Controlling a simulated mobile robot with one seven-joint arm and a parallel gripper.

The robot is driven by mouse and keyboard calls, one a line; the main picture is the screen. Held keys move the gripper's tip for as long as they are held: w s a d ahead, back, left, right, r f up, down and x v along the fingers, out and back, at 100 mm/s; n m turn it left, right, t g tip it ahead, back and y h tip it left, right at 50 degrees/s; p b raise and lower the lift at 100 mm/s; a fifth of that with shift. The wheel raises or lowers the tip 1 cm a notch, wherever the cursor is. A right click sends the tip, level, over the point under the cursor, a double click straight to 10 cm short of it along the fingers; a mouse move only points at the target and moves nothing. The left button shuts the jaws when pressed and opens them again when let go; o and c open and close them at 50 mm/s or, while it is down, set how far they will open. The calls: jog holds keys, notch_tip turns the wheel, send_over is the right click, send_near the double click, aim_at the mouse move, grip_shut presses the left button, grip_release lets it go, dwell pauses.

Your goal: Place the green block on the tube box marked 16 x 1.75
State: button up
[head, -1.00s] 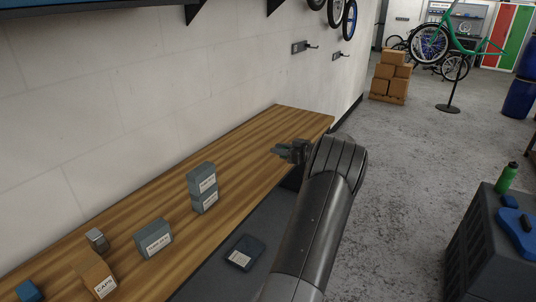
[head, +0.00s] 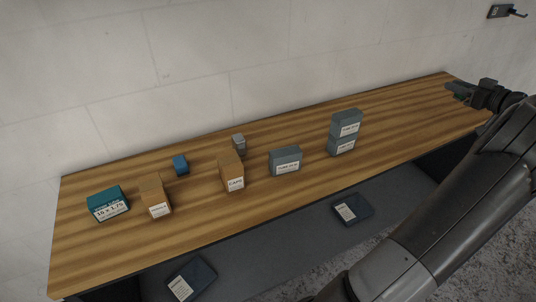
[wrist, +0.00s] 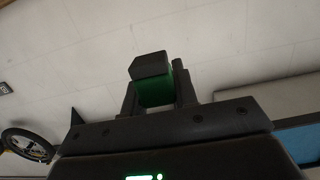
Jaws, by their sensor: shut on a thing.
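The tube box marked 16 x 1.75 (head: 106,197) is teal with a white label. It stands at the left end of the wooden bench in the head view, and its top looks bare. My gripper (head: 459,91) is at the far right end of the bench, far from the box. In the wrist view my gripper (wrist: 157,90) is shut on the green block (wrist: 156,92), which is partly hidden by the dark fingers. In the head view only a trace of green shows at the fingers.
On the wooden bench (head: 230,214) stand two cardboard boxes (head: 153,194), a blue block (head: 180,164), a grey metal block (head: 239,143), a grey box (head: 285,160) and a stack of two grey boxes (head: 345,127). Dark packets (head: 352,208) lie on the lower shelf.

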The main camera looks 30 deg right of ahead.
jog(key=w+a+n+g+y, duration=0.2)
jog(key=w+a+n+y, duration=0.5)
jog(key=w+a, duration=1.45)
jog(key=w+a+n+g+y, duration=0.25)
jog(key=w+a+y, duration=0.2)
jog(key=a, duration=0.85)
jog(key=w+a+n+g+y, duration=0.25)
jog(key=w+a, duration=0.35)
jog(key=a, duration=0.6)
jog(key=n+g+y, duration=0.1)
jog(key=n+g, duration=0.9)
jog(key=g, duration=0.5)
send_over(88, 203)
notch_tip(88, 203, down, 12)
jog(key=shift+f, duration=0.1)
jog(key=shift+a+f, duration=0.15)
jog(key=shift+f, duration=0.95)
jog(key=shift+a+f, duration=0.1)
jog(key=shift+f, duration=0.95)
